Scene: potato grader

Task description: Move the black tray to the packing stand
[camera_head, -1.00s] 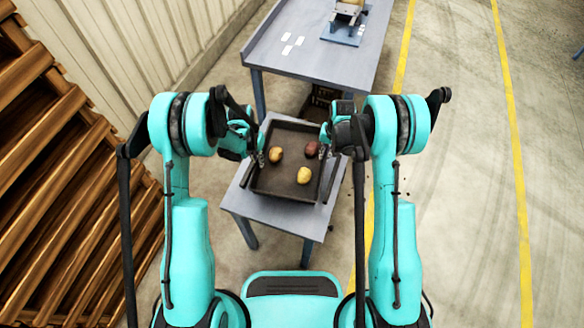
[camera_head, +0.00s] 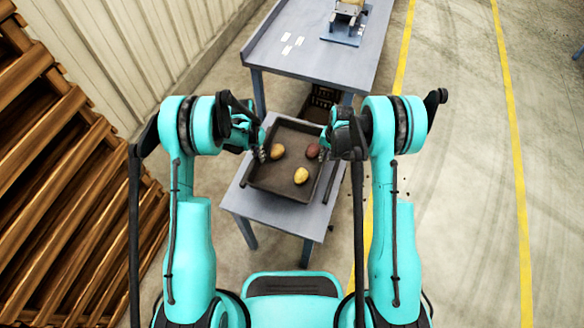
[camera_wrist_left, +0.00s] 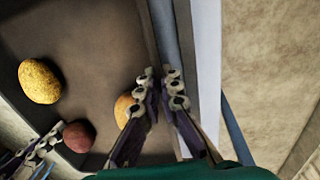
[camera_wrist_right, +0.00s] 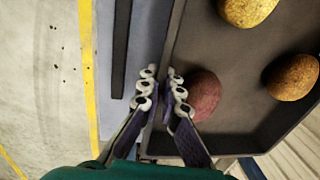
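The black tray (camera_head: 268,190) lies on a small grey-blue stand (camera_head: 270,213) in front of me and holds three potatoes. Two are yellowish (camera_head: 278,151) (camera_head: 301,175) and one is reddish (camera_head: 313,150). My left gripper (camera_head: 262,153) is at the tray's left wall; in the left wrist view its fingers (camera_wrist_left: 161,88) sit close on both sides of the wall. My right gripper (camera_head: 325,153) is at the right wall; in the right wrist view its fingers (camera_wrist_right: 162,88) also pinch that wall. No stand is labelled as the packing stand.
A larger grey-blue table (camera_head: 318,60) stands behind, with white cards (camera_head: 288,45) and a device (camera_head: 346,25) on it. A dark crate (camera_head: 320,100) is under it. A dark strip (camera_wrist_right: 121,45) lies on the stand beside the tray. Wooden pallets (camera_head: 60,200) are at left; the right floor is open.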

